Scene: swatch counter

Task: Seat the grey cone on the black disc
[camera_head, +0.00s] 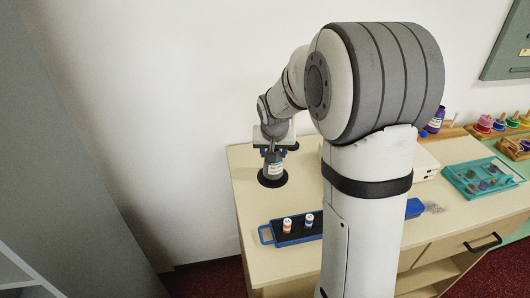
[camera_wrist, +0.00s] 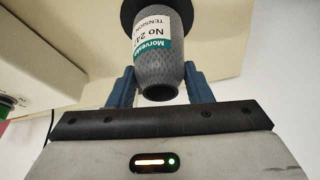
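The grey cone (camera_head: 274,168), with a white and teal label, stands upright, wide end down, over the black disc (camera_head: 265,182) at the counter's left end. In the wrist view the cone (camera_wrist: 160,68) sits between my blue fingers, which reach its sides, and the black disc (camera_wrist: 130,8) shows beyond its wide end. My gripper (camera_head: 272,154) comes from above and is shut on the cone's upper part. I cannot tell whether the cone's base touches the disc.
Another dark round patch (camera_head: 291,146) lies just behind my gripper. A blue tray (camera_head: 267,236) with an orange-labelled and a blue-labelled spool stands in front. A teal tray (camera_head: 455,178) and thread racks (camera_head: 485,132) are at right. A wall is close behind.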

